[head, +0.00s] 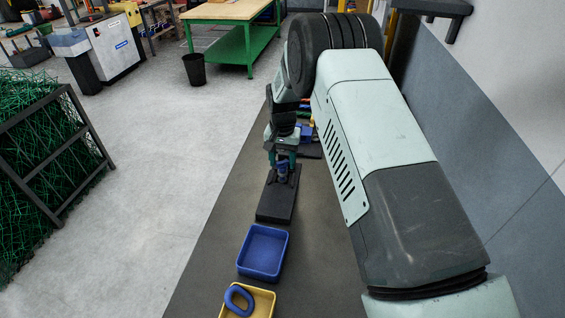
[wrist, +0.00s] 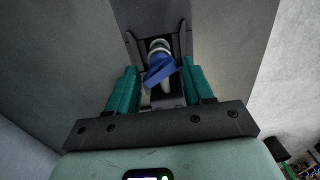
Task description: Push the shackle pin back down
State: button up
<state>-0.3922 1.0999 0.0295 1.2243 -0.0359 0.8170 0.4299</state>
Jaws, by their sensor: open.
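A black block (head: 275,205) lies on the dark work surface, with a small blue part (head: 282,171) at its far end. My gripper (head: 283,162) is right above that end, pointing down. In the wrist view my gripper (wrist: 161,68) has its two teal fingers spread apart. The blue part (wrist: 160,70) sits slanted between them, with a pale grey rounded piece (wrist: 159,46) just beyond it, inside a black bracket (wrist: 183,38). I cannot tell whether either finger touches the blue part, or which piece is the shackle pin. The pin's depth is hidden.
An empty blue tray (head: 263,252) is in front of the block. A yellow tray (head: 262,300) with a blue ring (head: 239,299) is nearer still. More small coloured items (head: 306,132) lie behind my gripper. The bare surface (head: 215,265) left of the trays is clear.

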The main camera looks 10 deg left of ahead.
notch_tip(320, 180, up, 9)
jog(key=shift+r, duration=0.15)
dwell(0.4)
notch_tip(320, 180, up, 7)
send_over(283, 162)
jog(key=d, duration=0.3)
jog(key=s+d+r+t, duration=0.1)
jog(key=s+d+r, duration=0.5)
jog(key=r, duration=0.3)
jog(key=s+d+r+t, duration=0.2)
jog(key=s+d+r, duration=0.35)
jog(key=r, duration=0.25)
jog(key=s+d+r+t, duration=0.1)
jog(key=s+d, duration=0.3)
jog(key=s, duration=0.8)
jog(key=s+d+r+t, duration=0.1)
jog(key=s+d, duration=0.4)
jog(key=s, duration=0.6)
jog(key=shift+s+r+t, duration=0.3)
jog(key=shift+s, duration=0.1)
